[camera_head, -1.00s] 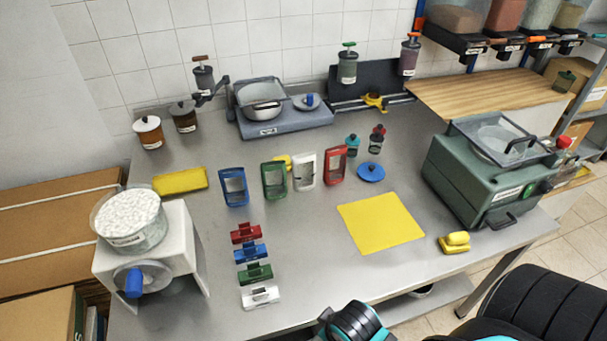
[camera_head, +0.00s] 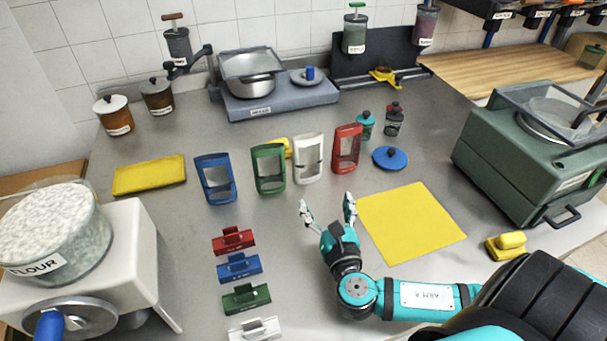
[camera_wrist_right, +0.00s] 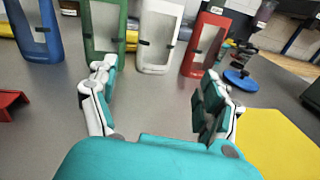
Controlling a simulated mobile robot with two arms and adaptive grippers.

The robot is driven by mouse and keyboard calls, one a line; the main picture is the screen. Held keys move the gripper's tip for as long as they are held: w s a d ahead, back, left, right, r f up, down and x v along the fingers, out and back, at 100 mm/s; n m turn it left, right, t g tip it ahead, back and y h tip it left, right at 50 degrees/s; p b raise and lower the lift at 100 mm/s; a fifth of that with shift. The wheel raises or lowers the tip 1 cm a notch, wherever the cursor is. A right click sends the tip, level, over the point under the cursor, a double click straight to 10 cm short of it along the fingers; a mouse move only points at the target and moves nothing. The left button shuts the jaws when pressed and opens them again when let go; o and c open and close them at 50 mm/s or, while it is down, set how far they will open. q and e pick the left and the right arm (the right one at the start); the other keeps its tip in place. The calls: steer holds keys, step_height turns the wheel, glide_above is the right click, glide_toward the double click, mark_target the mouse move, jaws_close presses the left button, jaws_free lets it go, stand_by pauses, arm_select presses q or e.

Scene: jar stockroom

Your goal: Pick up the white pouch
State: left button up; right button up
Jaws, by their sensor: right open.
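The white pouch (camera_head: 308,158) stands upright on the grey table, between the green pouch (camera_head: 268,168) and the red pouch (camera_head: 346,148). It has a clear window in its front. My right gripper (camera_head: 328,208) is open and empty in front of the white pouch, apart from it. In the right wrist view the white pouch (camera_wrist_right: 159,34) stands beyond and between the open fingers (camera_wrist_right: 155,95). My left gripper is not in view.
A blue pouch (camera_head: 215,179) stands left of the green one. Red, blue, green and white clips (camera_head: 254,328) lie in a column at front left. A yellow mat (camera_head: 410,222) lies right of my gripper. A blue lid (camera_head: 390,158) lies behind the mat.

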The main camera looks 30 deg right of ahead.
mark_target(310, 166)
steer(key=shift+a+f+n+b, duration=0.1)
steer(key=shift+f+n+b, duration=0.35)
steer(key=shift+f, duration=0.2)
steer(key=shift+s+a+t+b, duration=0.1)
steer(key=shift+s+t+b, duration=0.05)
steer(key=shift+t+b, duration=0.2)
steer(key=x, duration=0.3)
steer(key=shift+w+r+n+p, duration=0.15)
steer(key=shift+w+n+p, duration=0.1)
steer(key=shift+w+p, duration=0.1)
steer(key=x, duration=0.8)
steer(key=shift+w+f, duration=0.2)
steer(key=shift+w, duration=0.1)
steer(key=shift+w+d+r, duration=0.15)
steer(key=shift+w+d, duration=0.2)
steer(key=shift+w, duration=0.2)
steer(key=x, duration=0.4)
steer(key=shift+w+p, duration=0.1)
steer(key=shift+p, duration=0.25)
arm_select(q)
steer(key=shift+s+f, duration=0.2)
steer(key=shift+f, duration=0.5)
arm_select(e)
steer(key=shift+a, duration=0.1)
steer(key=shift+c, duration=0.3)
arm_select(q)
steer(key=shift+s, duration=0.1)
arm_select(e)
steer(key=c, duration=0.7)
